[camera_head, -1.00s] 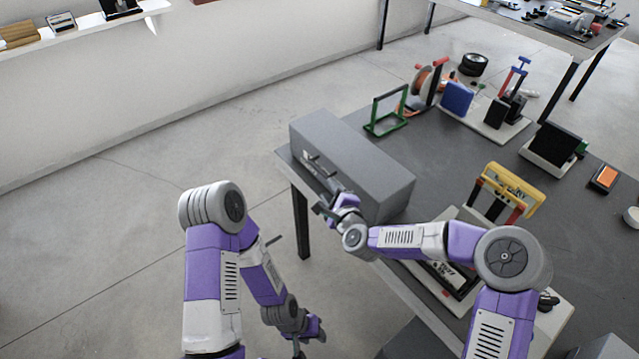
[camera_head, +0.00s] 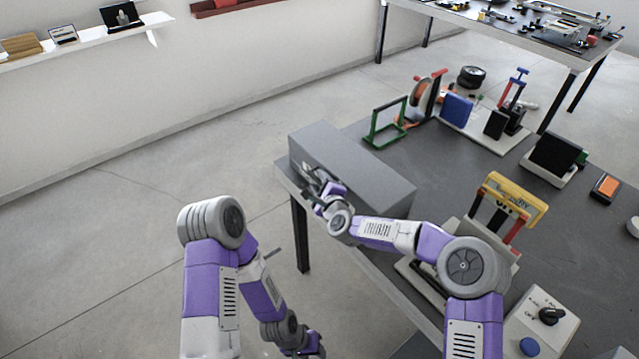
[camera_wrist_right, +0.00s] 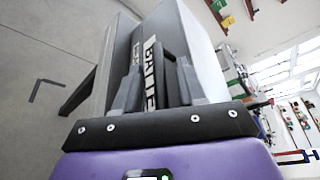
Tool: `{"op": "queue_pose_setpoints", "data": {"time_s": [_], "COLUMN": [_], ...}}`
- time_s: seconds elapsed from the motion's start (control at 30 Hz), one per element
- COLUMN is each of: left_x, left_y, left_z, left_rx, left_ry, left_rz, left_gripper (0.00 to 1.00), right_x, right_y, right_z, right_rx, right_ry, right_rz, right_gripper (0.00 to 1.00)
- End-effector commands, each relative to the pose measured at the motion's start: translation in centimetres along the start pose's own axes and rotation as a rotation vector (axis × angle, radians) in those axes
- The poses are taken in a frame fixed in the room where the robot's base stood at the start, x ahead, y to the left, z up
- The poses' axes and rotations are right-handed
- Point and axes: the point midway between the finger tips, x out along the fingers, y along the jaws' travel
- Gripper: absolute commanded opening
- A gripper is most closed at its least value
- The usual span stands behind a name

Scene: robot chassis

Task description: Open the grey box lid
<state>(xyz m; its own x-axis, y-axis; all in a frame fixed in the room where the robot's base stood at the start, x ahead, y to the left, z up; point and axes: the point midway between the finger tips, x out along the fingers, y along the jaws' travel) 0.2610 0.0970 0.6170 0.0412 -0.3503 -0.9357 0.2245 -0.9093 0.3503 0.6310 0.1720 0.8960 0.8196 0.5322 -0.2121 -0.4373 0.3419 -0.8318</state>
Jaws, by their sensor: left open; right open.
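The grey box (camera_head: 355,163) stands at the near left corner of the table, its lid looking closed. My right gripper (camera_head: 318,182) is open at the box's front left face, near the handle there. In the right wrist view the open fingers (camera_wrist_right: 155,88) stand either side of a lettered label on the front face of the box (camera_wrist_right: 198,42). I cannot tell whether they touch the box or its handle. My left gripper (camera_head: 312,346) hangs low beside the table at the bottom edge, its fingers mostly cut off.
The table (camera_head: 400,155) also holds a green frame (camera_head: 388,125) behind the box and a yellow-handled device (camera_head: 513,198) to its right. A white switch box (camera_head: 540,325) is at the near right. Open floor lies left of the table.

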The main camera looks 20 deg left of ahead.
Motion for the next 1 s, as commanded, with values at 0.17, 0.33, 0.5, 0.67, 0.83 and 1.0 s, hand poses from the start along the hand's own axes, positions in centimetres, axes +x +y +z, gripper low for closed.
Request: {"op": "queue_pose_setpoints", "data": {"time_s": [0.17, 0.33, 0.5, 0.67, 0.83, 1.0], "left_x": [0.0, 0.0, 0.0, 0.0, -0.2, -0.8], "left_y": [0.0, 0.0, 0.0, 0.0, 0.1, 0.3], "left_z": [0.0, 0.0, 0.0, 0.0, 0.0, 0.0], "left_rx": [0.000, 0.000, 0.000, 0.000, 0.000, 0.000], "left_ry": [0.000, 0.000, 0.000, 0.000, 0.000, 0.000], "left_rz": [0.000, 0.000, 0.000, 0.000, 0.000, 0.000], "left_gripper": [0.43, 0.43, 0.43, 0.43, 0.43, 0.43], "right_x": [0.0, 0.0, 0.0, 0.0, -0.1, -0.3], "right_y": [0.0, 0.0, 0.0, 0.0, -0.5, -2.1], "right_z": [0.0, 0.0, 0.0, 0.0, 0.0, 0.0], "right_rx": [0.000, 0.000, 0.000, 0.000, 0.017, 0.072], "right_ry": [0.000, 0.000, 0.000, 0.000, 0.001, 0.005], "right_rz": [0.001, 0.001, 0.001, 0.001, 0.006, 0.021], "right_gripper": [0.33, 0.07, 0.00, 0.00, 0.00, 0.00]}}
